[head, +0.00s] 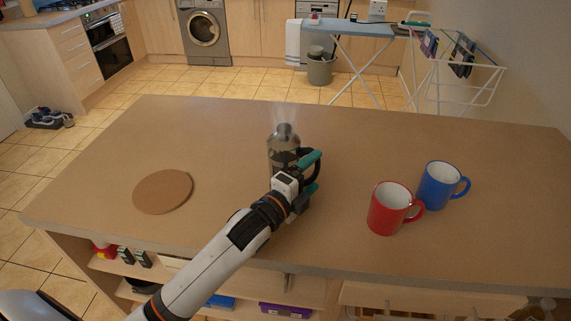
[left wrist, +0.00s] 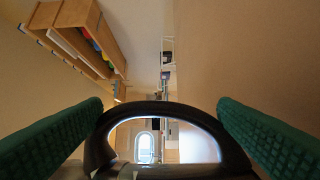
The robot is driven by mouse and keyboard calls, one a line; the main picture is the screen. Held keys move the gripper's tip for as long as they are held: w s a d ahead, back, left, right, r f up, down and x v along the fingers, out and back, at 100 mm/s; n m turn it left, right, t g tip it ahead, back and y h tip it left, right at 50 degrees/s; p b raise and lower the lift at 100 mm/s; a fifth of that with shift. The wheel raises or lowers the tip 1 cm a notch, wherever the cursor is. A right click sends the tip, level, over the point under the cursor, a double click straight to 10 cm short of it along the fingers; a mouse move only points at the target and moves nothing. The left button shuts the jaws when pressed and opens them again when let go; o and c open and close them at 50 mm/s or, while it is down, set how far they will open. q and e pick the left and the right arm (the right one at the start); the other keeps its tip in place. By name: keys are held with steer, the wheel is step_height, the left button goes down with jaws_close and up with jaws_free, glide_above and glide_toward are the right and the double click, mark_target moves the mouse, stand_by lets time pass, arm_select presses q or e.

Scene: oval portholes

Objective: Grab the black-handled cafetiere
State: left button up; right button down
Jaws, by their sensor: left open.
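The cafetiere (head: 283,146) stands upright on the worktop near its middle, with a metallic body and pale steam above its top. Its black handle (head: 316,168) is on the right side, partly hidden by my left gripper (head: 308,177). In the left wrist view the black handle (left wrist: 168,107) arches between the two green-padded fingers of my left gripper (left wrist: 165,135). The fingers are apart, one on each side of the handle loop, and not closed on it. My right gripper is not in view.
A red mug (head: 388,210) and a blue mug (head: 437,187) stand to the right on the worktop (head: 215,125). A round brown mat (head: 163,192) lies to the left. Shelves with items sit below the front edge. The worktop behind the cafetiere is clear.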

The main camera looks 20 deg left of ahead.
arm_select(q)
steer(key=x, duration=0.4)
steer(key=shift+w, duration=0.1)
steer(key=shift+a, duration=0.1)
steer(key=c, duration=1.7)
steer(key=shift+r, duration=0.25)
